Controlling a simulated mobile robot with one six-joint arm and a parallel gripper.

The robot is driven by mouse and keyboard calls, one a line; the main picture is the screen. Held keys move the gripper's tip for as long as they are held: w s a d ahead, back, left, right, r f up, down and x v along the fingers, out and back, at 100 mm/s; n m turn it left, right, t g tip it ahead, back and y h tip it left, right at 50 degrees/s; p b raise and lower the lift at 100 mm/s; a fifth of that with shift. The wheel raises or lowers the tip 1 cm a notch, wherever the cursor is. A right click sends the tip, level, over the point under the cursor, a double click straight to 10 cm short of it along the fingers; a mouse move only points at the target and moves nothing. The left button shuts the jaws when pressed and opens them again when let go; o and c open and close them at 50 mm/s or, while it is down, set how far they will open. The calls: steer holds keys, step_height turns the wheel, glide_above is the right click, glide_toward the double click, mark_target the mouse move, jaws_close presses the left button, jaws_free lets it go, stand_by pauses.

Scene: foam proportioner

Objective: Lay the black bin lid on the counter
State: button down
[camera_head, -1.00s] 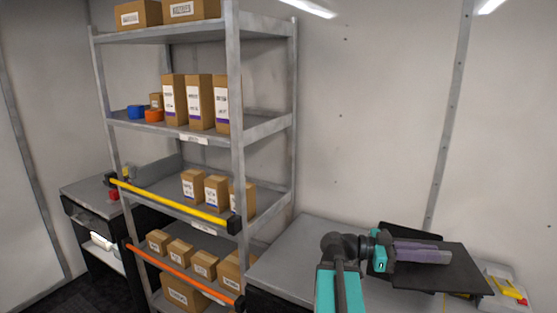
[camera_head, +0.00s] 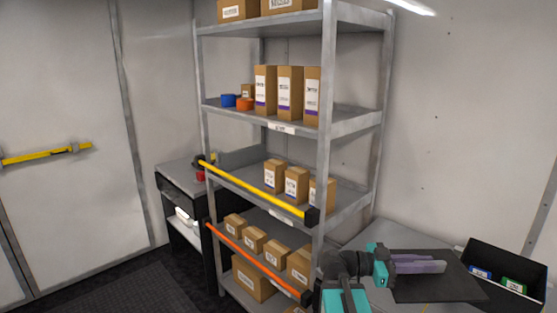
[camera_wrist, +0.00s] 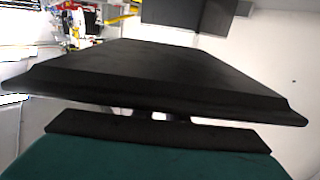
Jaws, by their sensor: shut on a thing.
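The black bin lid (camera_head: 438,284) is a flat dark panel held out over the counter (camera_head: 385,237) at the lower right of the head view. My gripper (camera_head: 420,266) is shut on the lid's near edge. In the wrist view the lid (camera_wrist: 165,75) fills the middle, its rim running across in front of my gripper. The fingertips are mostly hidden behind the lid there. Whether the lid touches the counter cannot be told. An open black bin (camera_head: 508,275) with blue and green items inside stands right of the lid.
A grey metal shelf rack (camera_head: 325,110) with cardboard boxes stands left of the counter. A yellow bar (camera_head: 255,192) and an orange bar (camera_head: 255,262) run across its front. Open floor (camera_head: 125,290) lies at the lower left.

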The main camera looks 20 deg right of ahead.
steer(key=w+a+f+n+t+b, duration=0.1)
steer(key=w+a+f+n+t, duration=0.3)
steer(key=a, duration=0.9)
steer(key=w+a+f+n+t+y+b, duration=0.1)
steer(key=w+a+f+n+t, duration=0.3)
steer(key=w+a, duration=0.7)
steer(key=w+a+f+n+t+y+b, duration=0.1)
steer(key=w+a+f+n+t+b, duration=0.2)
steer(key=a, duration=1.4)
steer(key=shift+w+a+f+n+t, duration=0.2)
steer(key=shift+w+f+n+t, duration=0.3)
steer(key=shift+w+f+t, duration=2.45)
steer(key=shift+s+a+r+t+y, duration=0.1)
steer(key=shift+s+r+t+y, duration=0.2)
steer(key=shift+s+r+t, duration=0.25)
